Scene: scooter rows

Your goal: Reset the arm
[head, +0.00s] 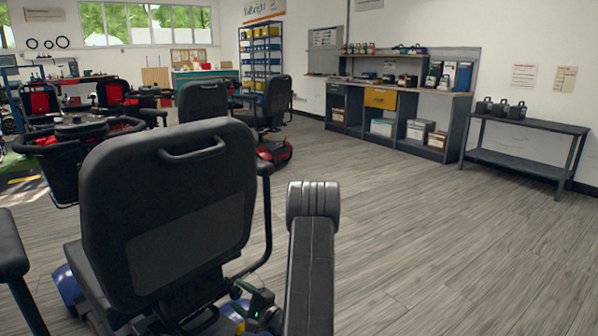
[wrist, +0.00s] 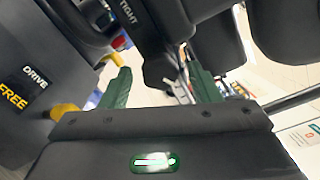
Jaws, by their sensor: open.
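My gripper (wrist: 157,68) is open in the wrist view, with its two green fingers apart and nothing clearly held between them. Dark scooter parts show just beyond and between the fingers. Left of the fingers is a dark scooter panel (wrist: 40,75) marked DRIVE and FREE, with a yellow knob (wrist: 65,110) at its lower edge. In the head view my arm reaches down beside the nearest scooter's black seat (head: 170,205). My gripper (head: 258,308) shows there as a small green part low behind the seat; its fingertips are partly hidden.
More scooters stand at the left, one with a black seat (head: 203,100). A workbench (head: 400,95) and a low table (head: 530,125) line the right wall. A blue rack (head: 260,55) stands at the back. The grey floor (head: 430,220) on the right is clear.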

